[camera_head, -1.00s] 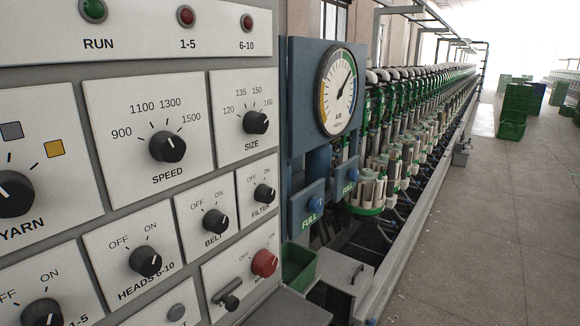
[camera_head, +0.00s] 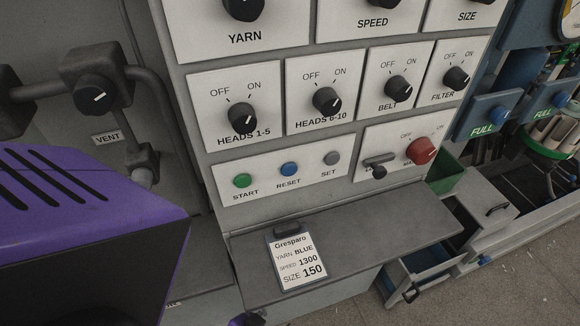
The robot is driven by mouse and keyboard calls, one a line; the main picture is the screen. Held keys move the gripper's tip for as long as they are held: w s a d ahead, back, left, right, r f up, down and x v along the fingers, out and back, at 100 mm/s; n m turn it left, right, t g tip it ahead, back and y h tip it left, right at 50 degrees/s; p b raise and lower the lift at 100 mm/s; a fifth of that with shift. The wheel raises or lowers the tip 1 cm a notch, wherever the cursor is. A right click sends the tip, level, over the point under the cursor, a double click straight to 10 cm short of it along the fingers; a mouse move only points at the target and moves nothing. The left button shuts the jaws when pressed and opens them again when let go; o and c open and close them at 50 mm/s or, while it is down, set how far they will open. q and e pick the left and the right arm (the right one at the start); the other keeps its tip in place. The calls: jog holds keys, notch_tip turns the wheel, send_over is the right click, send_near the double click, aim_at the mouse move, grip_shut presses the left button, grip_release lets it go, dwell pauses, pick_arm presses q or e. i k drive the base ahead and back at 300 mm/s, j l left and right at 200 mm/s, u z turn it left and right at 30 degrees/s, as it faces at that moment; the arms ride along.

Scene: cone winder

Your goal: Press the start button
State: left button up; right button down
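The start button (camera_head: 242,181) is a small green round button, labelled START, at the left of a white plate low on the grey control panel. On the same plate are a blue RESET button (camera_head: 289,169) and a grey SET button (camera_head: 332,158) to its right. Nothing touches the start button and it is in full view. A large purple and black part, seemingly of my own body, fills the lower left of the view, apart from the button. Neither gripper's fingers can be made out.
A grey shelf (camera_head: 400,230) juts out below the buttons, with an order card (camera_head: 299,262) on it. A red main knob (camera_head: 421,151) and a small lever (camera_head: 379,168) are to the right. A VENT valve (camera_head: 95,95) with pipes is at the left.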

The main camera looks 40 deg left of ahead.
aim_at(244, 180)
jog(key=j+u, duration=0.1)
jog(key=u, duration=0.75)
jog(key=j+u, duration=0.1)
jog(key=u, duration=0.35)
